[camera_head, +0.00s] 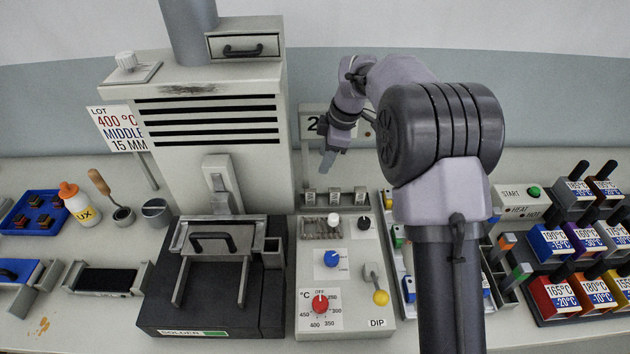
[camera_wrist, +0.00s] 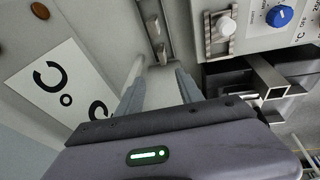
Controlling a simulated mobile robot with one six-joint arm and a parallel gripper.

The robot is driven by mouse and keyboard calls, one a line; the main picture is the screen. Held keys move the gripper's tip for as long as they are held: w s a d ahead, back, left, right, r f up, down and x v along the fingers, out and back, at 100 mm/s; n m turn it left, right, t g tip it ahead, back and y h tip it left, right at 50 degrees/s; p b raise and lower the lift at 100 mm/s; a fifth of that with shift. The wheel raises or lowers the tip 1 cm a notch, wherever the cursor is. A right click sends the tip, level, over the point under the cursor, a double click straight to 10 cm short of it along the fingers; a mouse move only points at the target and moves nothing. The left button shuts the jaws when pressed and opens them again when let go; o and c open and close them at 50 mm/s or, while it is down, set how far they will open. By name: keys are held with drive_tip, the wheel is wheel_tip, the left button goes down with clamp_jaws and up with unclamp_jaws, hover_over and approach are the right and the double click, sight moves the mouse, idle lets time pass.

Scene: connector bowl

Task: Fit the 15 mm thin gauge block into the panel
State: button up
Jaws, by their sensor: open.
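My gripper (camera_head: 328,165) is above the back of the bench, between the tall grey machine and my arm. I cannot tell which piece there is the 15 mm thin gauge block. The grey control panel (camera_head: 352,293) stands in front of the rack, with a red dial, a blue dial, a yellow-knobbed lever and a white knob on a ribbed plate (camera_head: 321,230).
A sign (camera_head: 116,130) reads "LOT 400 °C MIDDLE 15 MM". The tall grey machine (camera_head: 205,110) stands left of my gripper, with a black solder unit (camera_head: 208,318) in front. Coloured labelled blocks (camera_head: 555,292) fill the right. A white lettered sheet (camera_wrist: 60,88) is close left in the wrist view.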

drive_tip(key=b, duration=0.4)
approach(310, 191)
drive_tip(key=x, duration=0.5)
drive_tip(key=b+x, duration=0.2)
drive_tip(key=x, duration=0.3)
drive_tip(key=shift+f+b, duration=0.3)
drive_tip(key=shift+b, duration=0.05)
drive_tip(key=shift+r, duration=0.2)
drive_tip(key=shift+c, duration=0.8)
clamp_jaws()
